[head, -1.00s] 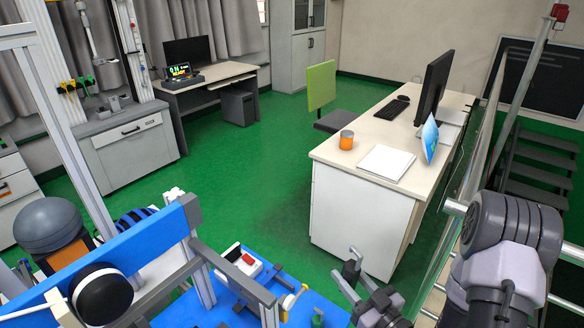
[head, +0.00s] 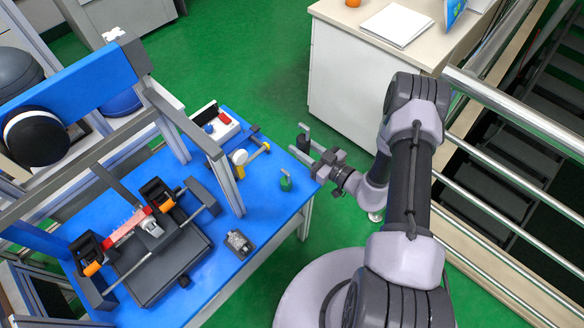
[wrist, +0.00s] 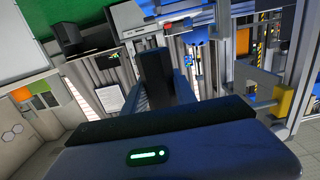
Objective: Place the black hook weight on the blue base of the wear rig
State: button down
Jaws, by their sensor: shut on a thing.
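The black hook weight (head: 303,144) is at the end of my gripper (head: 310,157) in the head view, its hook pointing up. My gripper is shut on it. In the wrist view the weight shows as a dark block (wrist: 156,72) between the fingers. The blue base (head: 262,208) of the wear rig lies to the left of and below my gripper in the head view. The weight appears just beyond the base's right edge, over the green floor and apart from the base. Its exact height is hard to tell.
A green hook weight (head: 286,183) stands on the base near its right edge. Bare blue surface lies around the green weight. Metal railings (head: 510,110) are at right.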

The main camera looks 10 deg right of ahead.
notch_tip(320, 180, down, 10)
jog(key=b, duration=0.4)
jog(key=shift+a+r+b, duration=0.1)
jog(key=shift+r+b, duration=0.1)
jog(key=shift+b, duration=0.2)
jog(key=shift+r, duration=0.1)
jog(key=c, duration=1)
grip_release()
jog(key=shift+s, duration=0.1)
